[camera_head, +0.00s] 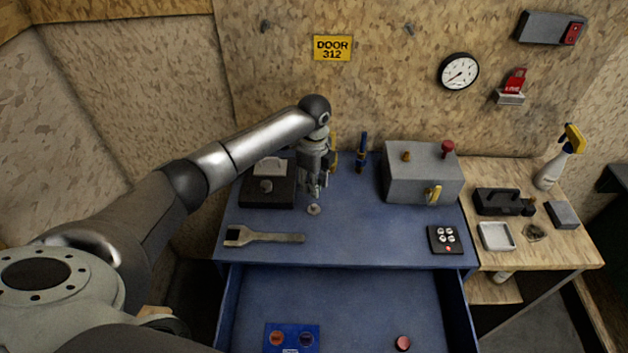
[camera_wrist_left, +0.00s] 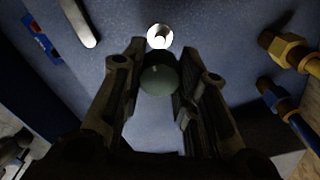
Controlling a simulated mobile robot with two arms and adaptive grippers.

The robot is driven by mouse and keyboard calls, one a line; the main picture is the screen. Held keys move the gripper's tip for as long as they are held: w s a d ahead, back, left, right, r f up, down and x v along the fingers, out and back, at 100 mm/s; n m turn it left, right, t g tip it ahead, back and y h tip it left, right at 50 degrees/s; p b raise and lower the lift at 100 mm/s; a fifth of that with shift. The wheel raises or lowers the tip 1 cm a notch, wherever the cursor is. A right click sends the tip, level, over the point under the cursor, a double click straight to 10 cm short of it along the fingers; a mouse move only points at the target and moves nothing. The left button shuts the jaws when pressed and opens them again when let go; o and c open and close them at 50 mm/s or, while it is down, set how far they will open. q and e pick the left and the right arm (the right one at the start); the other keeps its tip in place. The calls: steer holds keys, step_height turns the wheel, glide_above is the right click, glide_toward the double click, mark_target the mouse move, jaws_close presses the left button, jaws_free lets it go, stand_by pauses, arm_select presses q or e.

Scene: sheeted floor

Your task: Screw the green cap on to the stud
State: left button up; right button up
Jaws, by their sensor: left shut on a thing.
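My left gripper (camera_head: 313,191) points down over the blue bench top, in the middle of the head view. In the left wrist view its fingers (camera_wrist_left: 158,88) are shut on a dull green round cap (camera_wrist_left: 158,77). I cannot make out the cap in the head view. A small pale metal stud with a round base (camera_head: 314,209) is on the bench just in front of the fingertips. The stud also shows brightly lit in the left wrist view (camera_wrist_left: 160,37), just beyond the cap. The cap looks apart from it. My right gripper is not in view.
A black block with a knob (camera_head: 267,193) stands left of the gripper. Yellow (camera_head: 334,157) and blue (camera_head: 361,153) fittings stand behind. A grey box (camera_head: 422,175) is at right. The drawer (camera_head: 350,300) in front is open.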

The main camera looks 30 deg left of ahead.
mark_target(314, 205)
arm_select(q)
steer(key=shift+r+p, duration=0.1)
steer(key=shift+p, duration=0.2)
steer(key=shift+f, duration=0.2)
steer(key=shift+f+b, duration=1.65)
steer(key=shift+f, duration=1.1)
steer(key=shift+f, duration=0.4)
steer(key=shift+f+b, duration=0.3)
steer(key=shift+f, duration=0.5)
